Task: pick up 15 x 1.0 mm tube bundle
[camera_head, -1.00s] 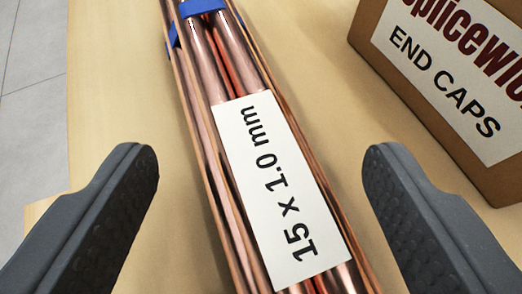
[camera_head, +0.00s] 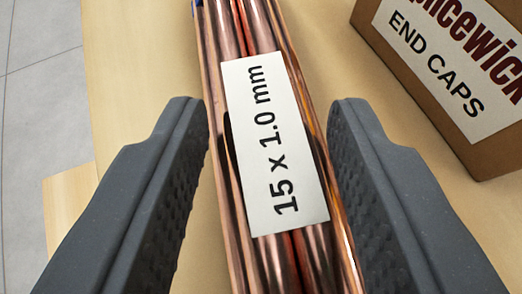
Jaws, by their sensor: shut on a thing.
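The copper tube bundle (camera_head: 252,258) runs from the top of the view down to the bottom edge, slightly slanted. Its white label (camera_head: 274,145) reads "15 x 1.0 mm". A sliver of blue band (camera_head: 197,4) shows at the top. My gripper (camera_head: 268,108) is shut on the bundle, with one dark finger along each side of it. The labelled face lies between the fingers. The ends of the bundle are out of view.
A cardboard box (camera_head: 490,160) marked "END CAPS" stands on the light wooden table (camera_head: 135,60) at the upper right, close to the right finger. The table's left edge borders a grey tiled floor (camera_head: 40,110).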

